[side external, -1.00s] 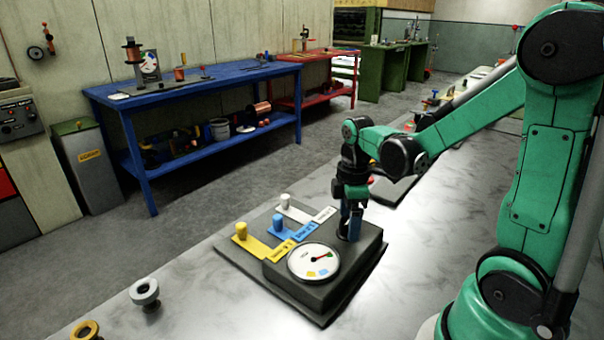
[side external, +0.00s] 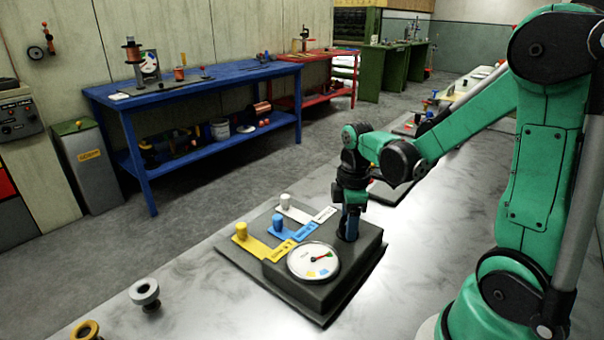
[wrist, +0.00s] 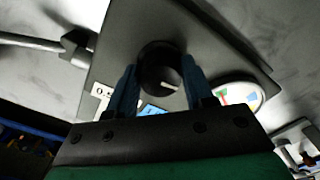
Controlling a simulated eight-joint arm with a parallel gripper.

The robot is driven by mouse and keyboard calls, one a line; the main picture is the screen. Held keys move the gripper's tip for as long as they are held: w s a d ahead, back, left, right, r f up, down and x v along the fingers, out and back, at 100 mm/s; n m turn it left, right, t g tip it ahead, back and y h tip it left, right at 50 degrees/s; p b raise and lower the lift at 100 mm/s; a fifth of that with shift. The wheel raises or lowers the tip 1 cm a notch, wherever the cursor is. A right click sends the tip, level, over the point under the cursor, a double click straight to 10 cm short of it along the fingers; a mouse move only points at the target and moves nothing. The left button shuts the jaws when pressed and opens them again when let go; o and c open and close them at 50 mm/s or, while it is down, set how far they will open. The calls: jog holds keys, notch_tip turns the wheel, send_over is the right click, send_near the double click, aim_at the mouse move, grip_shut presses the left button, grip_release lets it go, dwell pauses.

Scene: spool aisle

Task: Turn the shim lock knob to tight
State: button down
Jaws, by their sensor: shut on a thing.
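The shim lock knob (wrist: 160,70) is a round black knob with a pale pointer line, on top of the dark box (side external: 325,287). In the wrist view my gripper (wrist: 160,88) has a blue finger on each side of it, shut on the knob. In the side view my gripper (side external: 348,226) points down at the back of the box and hides the knob. A round white dial (side external: 314,261) lies on the box top, its red needle towards the green part. The dial also shows in the wrist view (wrist: 238,95).
Yellow (side external: 240,231), blue (side external: 278,222) and white (side external: 285,201) tabs with knobs lie left of the box. A grey spool (side external: 145,293) and a yellow ring (side external: 86,331) stand at the front left. The metal bench between them and the box is clear.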

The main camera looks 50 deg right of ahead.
jog(key=m, duration=0.9)
jog(key=shift+m, duration=0.3)
jog(key=m, duration=0.5)
jog(key=shift+m, duration=2.5)
jog(key=shift+c, duration=1.7)
grip_release()
